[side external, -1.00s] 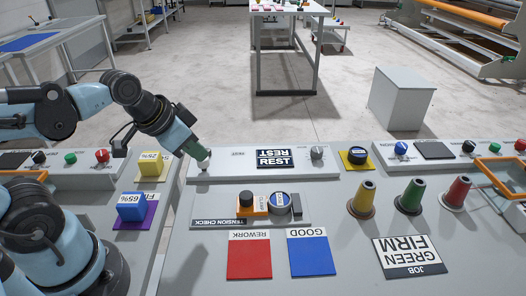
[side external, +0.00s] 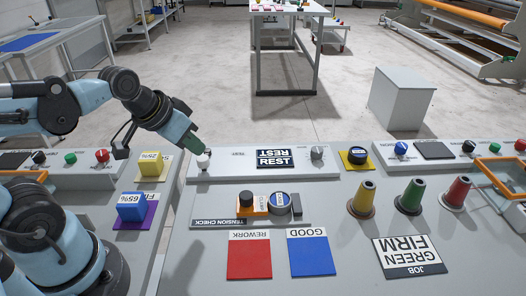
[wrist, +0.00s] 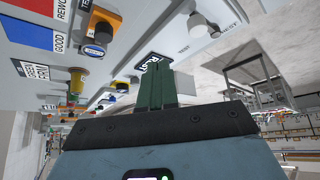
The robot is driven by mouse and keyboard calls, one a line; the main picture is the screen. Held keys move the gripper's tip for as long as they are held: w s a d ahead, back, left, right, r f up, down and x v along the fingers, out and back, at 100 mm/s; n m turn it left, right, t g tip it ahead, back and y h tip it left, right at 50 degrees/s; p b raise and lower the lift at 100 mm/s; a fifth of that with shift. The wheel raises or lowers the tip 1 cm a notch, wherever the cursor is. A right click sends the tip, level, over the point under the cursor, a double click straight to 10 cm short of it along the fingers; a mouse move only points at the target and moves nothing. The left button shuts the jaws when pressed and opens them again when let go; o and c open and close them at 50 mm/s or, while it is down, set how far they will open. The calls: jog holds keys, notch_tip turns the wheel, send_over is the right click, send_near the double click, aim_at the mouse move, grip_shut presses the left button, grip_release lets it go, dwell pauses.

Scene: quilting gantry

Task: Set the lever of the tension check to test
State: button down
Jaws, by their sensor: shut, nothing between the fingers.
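The tension check panel (side external: 215,203) is a grey plate with a "TENSION CHECK" label. Behind it, a raised grey console (side external: 225,165) carries a display (side external: 274,158) reading "REST". A white-knobbed lever (side external: 204,162) stands at the console's left end; it also shows in the wrist view (wrist: 198,24), with small lettering on either side of its base. I cannot tell its exact setting. My gripper (side external: 203,150) is shut and empty, its green fingers close behind the knob in the side view. In the wrist view the fingers (wrist: 155,72) point toward the display (wrist: 155,61); contact with the lever is not clear.
A grey dial (side external: 317,153) sits right of the display. An orange block with a dark knob (side external: 246,198) and a round blue-labelled part (side external: 279,200) are on the plate. Red (side external: 249,257) and blue (side external: 308,254) pads lie in front. Yellow, green and red cones stand right.

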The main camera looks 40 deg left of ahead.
jog(key=n+g+h, duration=0.1)
jog(key=n+h, duration=0.1)
send_near(205, 157)
jog(key=s, duration=0.2)
jog(key=shift+t+h, duration=0.3)
jog(key=shift+h, duration=0.5)
jog(key=a, duration=0.2)
jog(key=s+a, duration=0.1)
jog(key=a, duration=0.2)
jog(key=s+a, duration=0.1)
jog(key=a, duration=0.2)
jog(key=shift+s+r, duration=0.15)
jog(key=shift+s, duration=0.1)
jog(key=shift+s+a, duration=0.3)
jog(key=shift+a, duration=0.25)
jog(key=w+d+f, duration=0.4)
jog(key=f, duration=0.1)
jog(key=w+d+f, duration=0.2)
jog(key=f, duration=0.1)
jog(key=shift+w+d, duration=0.25)
jog(key=shift+d, duration=0.25)
